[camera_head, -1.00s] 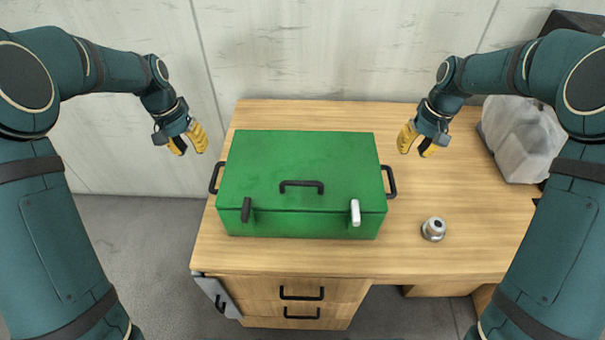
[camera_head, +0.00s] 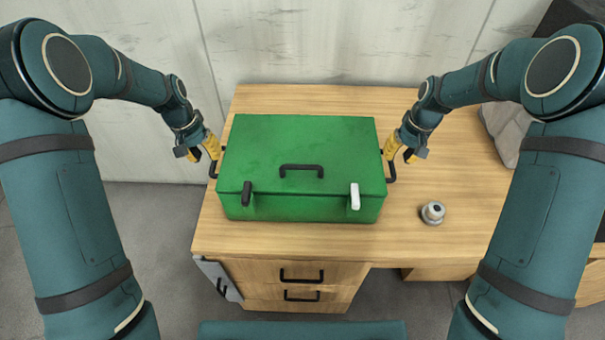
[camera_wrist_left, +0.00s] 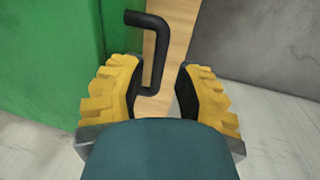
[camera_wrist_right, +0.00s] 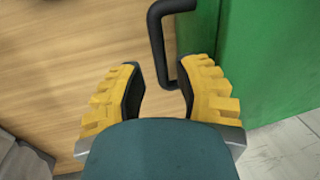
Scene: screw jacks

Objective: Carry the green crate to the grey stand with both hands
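The green crate (camera_head: 300,150) sits closed on the wooden desk, with a black handle on each short side. My left gripper (camera_head: 214,157) is at the crate's left side handle. In the left wrist view its yellow fingers (camera_wrist_left: 160,92) are open, with the black handle (camera_wrist_left: 150,50) between and just ahead of them. My right gripper (camera_head: 398,153) is at the right side handle. In the right wrist view its fingers (camera_wrist_right: 165,85) are open around the lower end of the black handle (camera_wrist_right: 160,45). I cannot make out a grey stand.
The wooden desk (camera_head: 460,180) has free room to the right of the crate. A small metal round part (camera_head: 432,213) stands there. A wall is behind the desk.

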